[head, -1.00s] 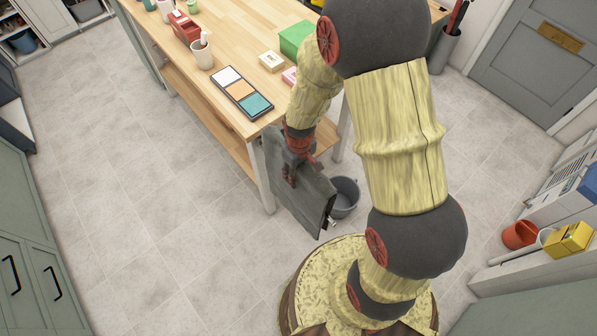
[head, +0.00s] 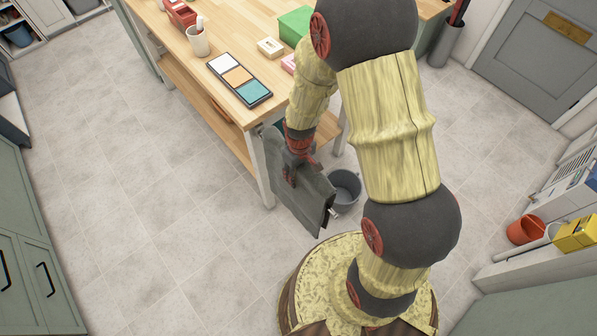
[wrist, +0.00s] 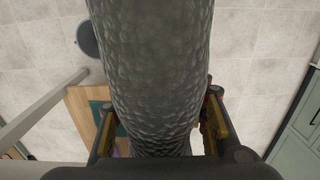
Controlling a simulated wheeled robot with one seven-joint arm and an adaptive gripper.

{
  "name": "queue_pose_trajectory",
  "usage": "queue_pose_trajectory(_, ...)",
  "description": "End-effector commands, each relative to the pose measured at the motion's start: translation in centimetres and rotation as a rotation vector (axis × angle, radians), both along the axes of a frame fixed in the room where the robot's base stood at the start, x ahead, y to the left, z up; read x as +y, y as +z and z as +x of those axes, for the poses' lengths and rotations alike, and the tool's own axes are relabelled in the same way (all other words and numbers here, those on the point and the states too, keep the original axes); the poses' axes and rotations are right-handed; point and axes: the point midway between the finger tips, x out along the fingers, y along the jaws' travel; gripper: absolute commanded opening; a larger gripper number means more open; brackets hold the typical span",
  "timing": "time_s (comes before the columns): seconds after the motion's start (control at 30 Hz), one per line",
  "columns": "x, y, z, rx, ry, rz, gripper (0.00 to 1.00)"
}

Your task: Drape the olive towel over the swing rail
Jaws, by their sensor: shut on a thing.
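The dark grey-olive towel (head: 312,207) hangs from my gripper (head: 290,178), beside the near corner of the wooden table. In the wrist view the towel (wrist: 155,65) is a thick, rough-textured fold running up the middle between the two fingers. My gripper (wrist: 160,118) is shut on it, with one finger at each side. The towel hides much of what lies beyond it. I cannot make out a swing rail in either view.
The wooden table (head: 226,97) stands close behind the towel, with a three-colour tray (head: 239,80), a white cup and boxes on it. A grey bucket (head: 345,186) is on the floor right of the towel. The tiled floor at left is clear.

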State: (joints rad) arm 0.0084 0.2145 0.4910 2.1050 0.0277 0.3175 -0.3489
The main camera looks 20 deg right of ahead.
Motion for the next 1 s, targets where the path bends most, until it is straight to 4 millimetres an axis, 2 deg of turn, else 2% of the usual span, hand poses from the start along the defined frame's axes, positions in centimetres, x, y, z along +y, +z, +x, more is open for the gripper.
queue_pose_trajectory(1.0, 0.0, -7.3, 0.1, -0.002, 0.000, 0.000, 0.00)
